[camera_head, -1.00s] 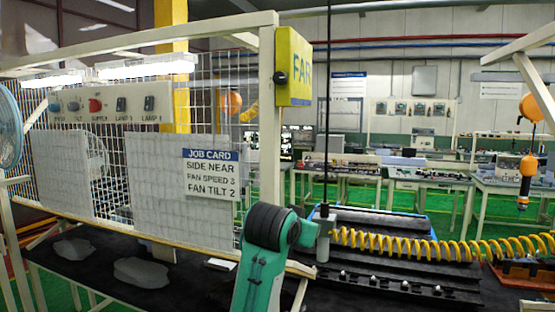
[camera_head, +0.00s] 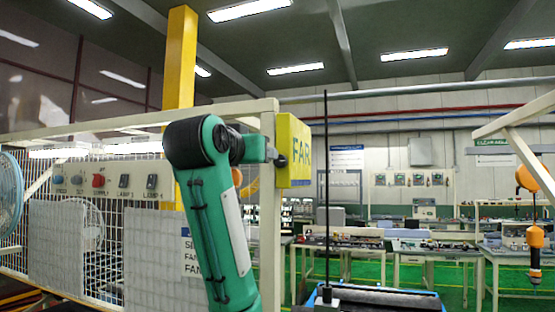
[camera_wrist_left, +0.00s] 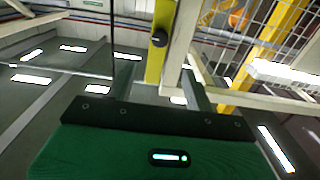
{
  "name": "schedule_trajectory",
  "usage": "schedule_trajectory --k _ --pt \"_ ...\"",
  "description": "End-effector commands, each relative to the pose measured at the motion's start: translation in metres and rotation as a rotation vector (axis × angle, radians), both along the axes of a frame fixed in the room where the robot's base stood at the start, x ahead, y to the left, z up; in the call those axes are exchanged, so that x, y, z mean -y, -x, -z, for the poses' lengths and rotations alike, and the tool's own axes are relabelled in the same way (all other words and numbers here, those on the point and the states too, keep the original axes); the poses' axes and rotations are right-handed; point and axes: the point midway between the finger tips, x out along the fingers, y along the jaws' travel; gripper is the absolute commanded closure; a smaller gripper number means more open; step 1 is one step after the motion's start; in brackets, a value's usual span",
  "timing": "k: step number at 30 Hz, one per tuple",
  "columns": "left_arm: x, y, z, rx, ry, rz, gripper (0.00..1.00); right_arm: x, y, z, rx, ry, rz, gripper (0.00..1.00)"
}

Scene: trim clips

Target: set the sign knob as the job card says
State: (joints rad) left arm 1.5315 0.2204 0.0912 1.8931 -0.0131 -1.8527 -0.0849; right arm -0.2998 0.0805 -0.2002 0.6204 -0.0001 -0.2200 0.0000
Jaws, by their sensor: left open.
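The yellow sign (camera_head: 298,150) reads FAR on its visible face and hangs on the cream frame post. The black sign knob (camera_head: 281,161) is on its left side. My left gripper (camera_head: 262,150) is raised beside the knob, mostly hidden by my green arm. In the left wrist view the open fingers of the gripper (camera_wrist_left: 161,78) are low in the picture, with the knob (camera_wrist_left: 159,38) above and between them, apart from both. The job card (camera_head: 189,250) is mostly covered by my arm; the earlier head view reads SIDE NEAR, FAN SPEED 3, FAN TILT 2.
A switch panel (camera_head: 110,184) with knobs and lamp switches is on the wire mesh at the left. A fan (camera_head: 10,198) stands at the far left edge. An orange hanging tool (camera_head: 534,240) is at the right. The space right of the sign looks open.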

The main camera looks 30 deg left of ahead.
Motion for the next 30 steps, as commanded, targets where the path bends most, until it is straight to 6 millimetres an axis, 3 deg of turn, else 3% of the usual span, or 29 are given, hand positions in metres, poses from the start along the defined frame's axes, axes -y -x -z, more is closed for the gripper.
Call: schedule_trajectory --k 18,24,30 --pt "-0.025 -0.107 -0.003 -0.004 -0.001 0.001 0.47 -0.003 0.000 -0.066 -0.001 -0.003 0.001 0.64" --pt "-0.029 -0.124 -0.001 -0.002 -0.001 0.001 0.47 -0.002 0.000 -0.074 0.000 -0.002 0.001 0.64" --pt "-0.030 -0.129 0.001 -0.001 -0.001 0.001 0.47 0.000 0.000 -0.075 0.000 0.000 0.000 0.64"
